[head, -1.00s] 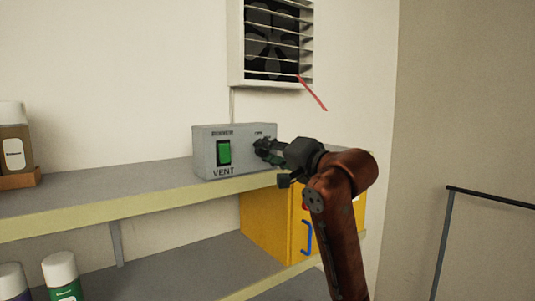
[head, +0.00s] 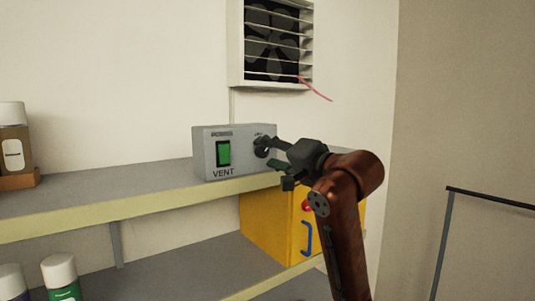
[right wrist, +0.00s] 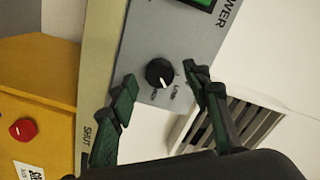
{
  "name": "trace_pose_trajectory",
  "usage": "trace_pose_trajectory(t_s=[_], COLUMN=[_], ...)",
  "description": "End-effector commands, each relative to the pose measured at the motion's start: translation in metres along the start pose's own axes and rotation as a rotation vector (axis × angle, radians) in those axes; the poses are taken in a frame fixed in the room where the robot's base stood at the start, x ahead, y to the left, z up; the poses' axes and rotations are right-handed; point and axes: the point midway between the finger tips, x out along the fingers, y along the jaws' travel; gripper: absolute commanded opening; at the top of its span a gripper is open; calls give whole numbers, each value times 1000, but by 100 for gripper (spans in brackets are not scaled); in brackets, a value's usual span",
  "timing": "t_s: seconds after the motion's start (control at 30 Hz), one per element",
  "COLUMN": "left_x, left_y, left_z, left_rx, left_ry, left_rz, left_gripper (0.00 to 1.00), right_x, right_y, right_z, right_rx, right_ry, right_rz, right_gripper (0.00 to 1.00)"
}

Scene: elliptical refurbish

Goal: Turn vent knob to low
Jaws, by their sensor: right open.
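The grey vent box (head: 208,155) stands on the upper shelf, with a green power switch (head: 223,153) and a black knob (head: 261,149) on its front. In the right wrist view the knob (right wrist: 160,73) shows whole, with a white pointer mark on its lower part, toward the printed labels. One label nearby seems to read LOW; the exact setting is hard to tell. My right gripper (head: 274,155) is open and empty just in front of the knob, its fingers spread on either side and apart from it. My left gripper is not in view.
A wall fan vent (head: 275,42) with a red streamer is above the box. A yellow cabinet (head: 268,222) with a blue handle and red knob sits on the lower shelf. Bottles stand at left.

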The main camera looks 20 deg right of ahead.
Motion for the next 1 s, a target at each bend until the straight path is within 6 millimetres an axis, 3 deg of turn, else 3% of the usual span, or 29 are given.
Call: trace_pose_trajectory(t_s=[0.3, 0.5, 0.7, 1.0], left_x=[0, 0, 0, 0], left_y=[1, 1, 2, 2], left_z=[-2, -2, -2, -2], left_rx=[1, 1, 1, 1], left_ry=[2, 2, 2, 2], left_rz=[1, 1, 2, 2], left_gripper=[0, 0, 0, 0], right_x=[-66, -96, -107, -107], right_y=[0, 0, 0, 0], right_z=[-1, -1, 0, 0], right_rx=[-1, 0, 0, 0], right_ry=[4, 3, 2, 2], right_rz=[-2, -1, 0, 1], right_gripper=[44, 44, 44, 44])
